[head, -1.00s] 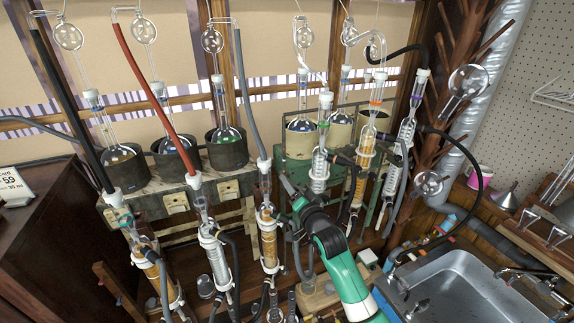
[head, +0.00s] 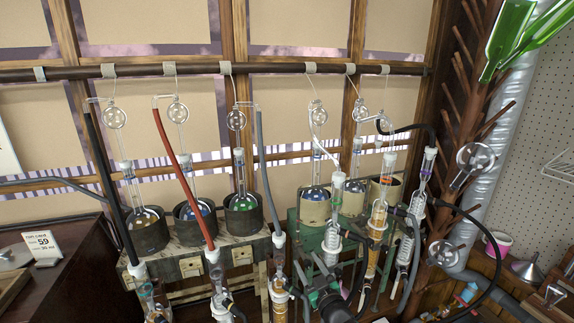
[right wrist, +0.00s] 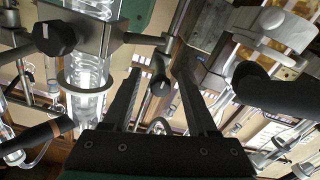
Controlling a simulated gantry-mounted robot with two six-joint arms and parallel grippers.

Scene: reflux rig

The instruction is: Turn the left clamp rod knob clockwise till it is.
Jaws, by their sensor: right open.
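My right gripper (head: 306,270) is low in the middle of the head view, in front of the green stand. In the right wrist view my right gripper (right wrist: 158,82) is open, its two dark fingers spread with nothing held. A small dark knob (right wrist: 160,88) on a metal rod shows in the gap between the fingers, beyond them; I see no contact. A larger black knob (right wrist: 54,38) sits on a metal clamp to the left of the fingers, beside a clear glass condenser (right wrist: 90,75). I cannot tell which is the left clamp rod knob. My left gripper is not in view.
Glass condensers with hoses crowd around my right arm, including an orange-filled one (head: 279,300) to its left. A black hose end (right wrist: 275,95) is close to the right finger. Dark heater pots (head: 243,217) with flasks stand behind on the left.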

